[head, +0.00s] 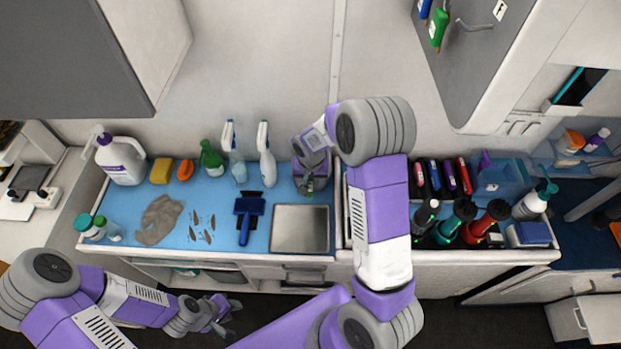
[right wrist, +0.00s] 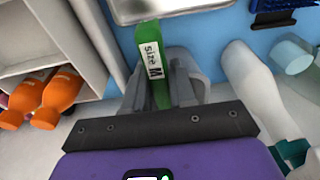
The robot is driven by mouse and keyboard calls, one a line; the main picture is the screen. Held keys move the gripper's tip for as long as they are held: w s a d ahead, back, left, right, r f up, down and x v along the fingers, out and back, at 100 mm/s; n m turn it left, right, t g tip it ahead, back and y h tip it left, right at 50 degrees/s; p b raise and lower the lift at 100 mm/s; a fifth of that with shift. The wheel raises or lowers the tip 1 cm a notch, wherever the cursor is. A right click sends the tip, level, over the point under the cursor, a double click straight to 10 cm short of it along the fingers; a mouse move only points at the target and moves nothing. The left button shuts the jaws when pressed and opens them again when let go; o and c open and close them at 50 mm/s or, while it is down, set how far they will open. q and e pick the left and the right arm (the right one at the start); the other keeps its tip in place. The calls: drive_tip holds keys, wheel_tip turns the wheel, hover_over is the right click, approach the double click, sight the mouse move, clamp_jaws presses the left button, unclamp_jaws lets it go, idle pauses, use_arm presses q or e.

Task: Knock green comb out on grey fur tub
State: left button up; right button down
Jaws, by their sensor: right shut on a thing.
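The green comb (right wrist: 152,55) carries a white "size M" label in the right wrist view. My right gripper (right wrist: 165,92) is shut on it. In the head view a little green of the comb (head: 310,184) shows below my right gripper (head: 314,160). The grey fur tub (head: 325,184) stands on the blue counter right under this gripper, partly hidden by it. A rounded grey form, apparently the tub (right wrist: 182,58), shows behind the comb. I cannot tell whether comb and tub touch. My left gripper (head: 228,315) is low in front of the counter, open and empty.
A metal tray (head: 300,229) lies just in front of the tub, with a blue brush (head: 248,212) to its left. Spray bottles (head: 266,155) stand left of the tub. A grey fur clump (head: 158,220) lies further left. A bin of bottles (head: 455,243) is at right.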

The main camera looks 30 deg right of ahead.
drive_tip(key=shift+r+p, duration=2)
drive_tip(key=shift+r, duration=1.05)
drive_tip(key=shift+a+f, duration=0.1)
drive_tip(key=shift+f, duration=0.05)
